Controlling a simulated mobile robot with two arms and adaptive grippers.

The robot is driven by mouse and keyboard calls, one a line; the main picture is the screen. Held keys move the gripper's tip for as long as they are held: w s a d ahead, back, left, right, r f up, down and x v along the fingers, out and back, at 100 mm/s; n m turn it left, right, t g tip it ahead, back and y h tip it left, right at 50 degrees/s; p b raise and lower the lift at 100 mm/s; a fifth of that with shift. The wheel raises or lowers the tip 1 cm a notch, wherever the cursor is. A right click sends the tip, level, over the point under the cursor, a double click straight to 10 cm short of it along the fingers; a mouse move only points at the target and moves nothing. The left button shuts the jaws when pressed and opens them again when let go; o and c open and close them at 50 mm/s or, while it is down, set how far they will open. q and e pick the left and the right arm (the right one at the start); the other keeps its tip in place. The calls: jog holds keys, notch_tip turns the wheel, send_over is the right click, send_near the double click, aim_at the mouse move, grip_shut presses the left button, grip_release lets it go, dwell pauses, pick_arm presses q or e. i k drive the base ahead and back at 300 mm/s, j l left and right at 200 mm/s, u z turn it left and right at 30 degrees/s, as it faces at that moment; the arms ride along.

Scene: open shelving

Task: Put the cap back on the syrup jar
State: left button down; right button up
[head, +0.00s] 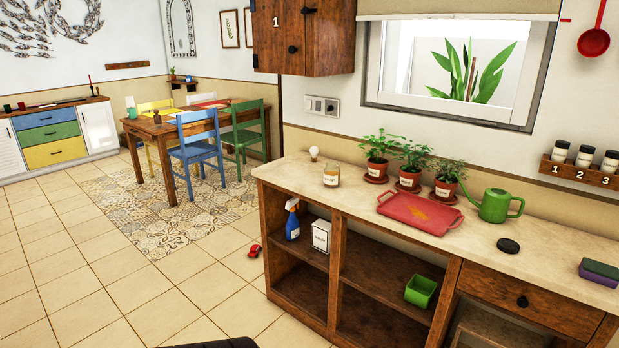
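A small glass jar (332,175) with a pale label stands upright near the left end of the counter (350,212); its label looks like "syrup" but is small, and no dark lid shows on its top. A round black cap (508,246) lies flat on the counter at the right, in front of the green watering can and well apart from the jar. Neither of my grippers is in view.
A red tray (420,213) lies between jar and cap. Potted plants (410,165) stand behind it, and a green watering can (494,205) stands behind the cap. A sponge (599,272) lies at the right. A light bulb (314,153) is near the jar. Open shelves are below.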

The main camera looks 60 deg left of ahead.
aim_at(331, 173)
jog(key=u, duration=1.95)
